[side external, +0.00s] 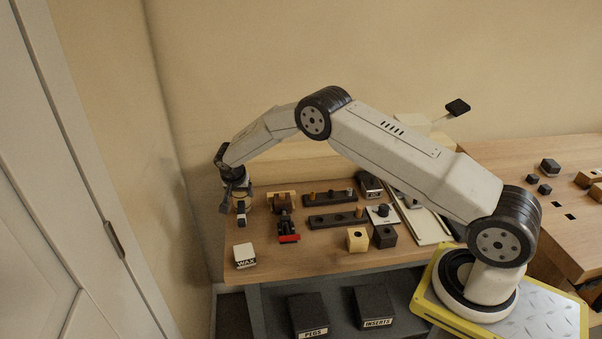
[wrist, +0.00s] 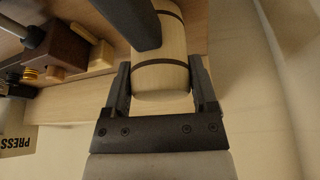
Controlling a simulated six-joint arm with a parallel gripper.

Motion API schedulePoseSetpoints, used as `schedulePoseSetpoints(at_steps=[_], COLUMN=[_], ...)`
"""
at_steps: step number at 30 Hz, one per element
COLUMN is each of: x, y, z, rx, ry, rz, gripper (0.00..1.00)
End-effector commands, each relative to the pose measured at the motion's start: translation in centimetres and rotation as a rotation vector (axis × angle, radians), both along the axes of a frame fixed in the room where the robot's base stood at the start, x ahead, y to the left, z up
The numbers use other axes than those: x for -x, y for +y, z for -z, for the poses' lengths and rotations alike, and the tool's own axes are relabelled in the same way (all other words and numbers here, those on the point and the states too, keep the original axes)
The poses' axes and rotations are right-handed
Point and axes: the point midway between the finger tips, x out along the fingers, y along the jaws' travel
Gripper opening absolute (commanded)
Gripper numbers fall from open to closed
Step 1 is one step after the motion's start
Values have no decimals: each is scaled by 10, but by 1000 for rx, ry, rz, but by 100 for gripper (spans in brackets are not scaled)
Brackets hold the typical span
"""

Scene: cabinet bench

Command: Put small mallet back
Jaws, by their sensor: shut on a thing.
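The small mallet shows in the wrist view as a pale wooden, barrel-shaped head (wrist: 163,80) with dark bands. My gripper (wrist: 160,72) has one dark finger on each side of the head and is shut on it. A dark bar (wrist: 135,20) crosses the upper part of the head; I cannot tell what it belongs to. In the side view my gripper (side external: 241,212) points down over the far left end of the bench, and a little pale wood of the mallet shows there. The mallet's handle and its resting place are not clear.
A brown block with a pale base (side external: 283,202) and a red-and-black tool (side external: 288,236) stand just right of my gripper. The white WAX box (side external: 245,255) sits at the front left. Dark peg strips (side external: 336,220) lie further right. The wall is close on the left.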

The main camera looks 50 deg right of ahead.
Motion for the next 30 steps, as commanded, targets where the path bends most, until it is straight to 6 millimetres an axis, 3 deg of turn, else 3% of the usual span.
schedulePoseSetpoints(at_steps=[8, 9, 11, 30], x=[0, 0, 0, 1], y=[0, 0, 0, 3], z=[3, 3, 3, -3], rx=[0, 0, 0, -1], ry=[-1, -1, -1, -1], rz=[0, 0, 0, 0], gripper=[0, 81, 100, 100])
